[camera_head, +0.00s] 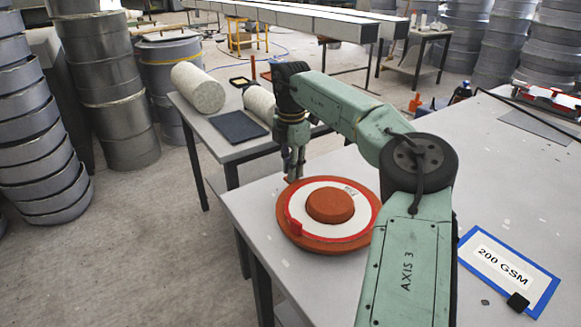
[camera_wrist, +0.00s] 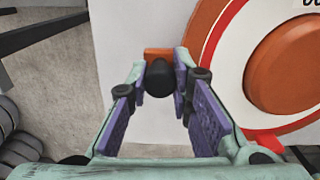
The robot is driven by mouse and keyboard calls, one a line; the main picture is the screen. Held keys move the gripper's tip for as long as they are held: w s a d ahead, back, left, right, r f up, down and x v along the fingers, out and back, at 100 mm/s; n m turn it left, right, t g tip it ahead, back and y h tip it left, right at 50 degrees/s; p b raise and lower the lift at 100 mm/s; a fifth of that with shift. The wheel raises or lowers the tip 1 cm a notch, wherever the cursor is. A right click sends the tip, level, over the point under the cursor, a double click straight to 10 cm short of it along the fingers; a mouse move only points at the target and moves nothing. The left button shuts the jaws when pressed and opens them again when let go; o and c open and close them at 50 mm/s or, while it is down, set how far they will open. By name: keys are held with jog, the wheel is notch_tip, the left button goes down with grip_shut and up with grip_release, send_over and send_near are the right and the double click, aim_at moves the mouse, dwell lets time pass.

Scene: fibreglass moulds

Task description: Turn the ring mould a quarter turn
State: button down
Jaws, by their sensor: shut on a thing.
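The ring mould (camera_head: 286,221) is an orange disc lying flat on the grey table, with a white ring, a red line and a raised orange centre. A red tab (camera_head: 296,231) shows at its near left. In the wrist view, part of the mould (camera_wrist: 211,28) fills the right side. My gripper (camera_head: 291,174) is at the mould's far left rim. In the wrist view its purple pads (camera_wrist: 164,86) stand on both sides of a dark rounded peg (camera_wrist: 160,79), with an orange lug (camera_wrist: 158,54) behind it. The pads' contact with the peg is partly hidden.
A blue-edged "200 GSM" card (camera_head: 487,272) with a black block (camera_head: 517,301) lies at the table's near right. A side table at the left holds pale rolls (camera_head: 197,88) and a dark mat (camera_head: 237,126).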

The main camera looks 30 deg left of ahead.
jog(key=c, duration=1.4)
grip_release()
jog(key=shift+c, duration=0.2)
notch_tip(320, 180, up, 12)
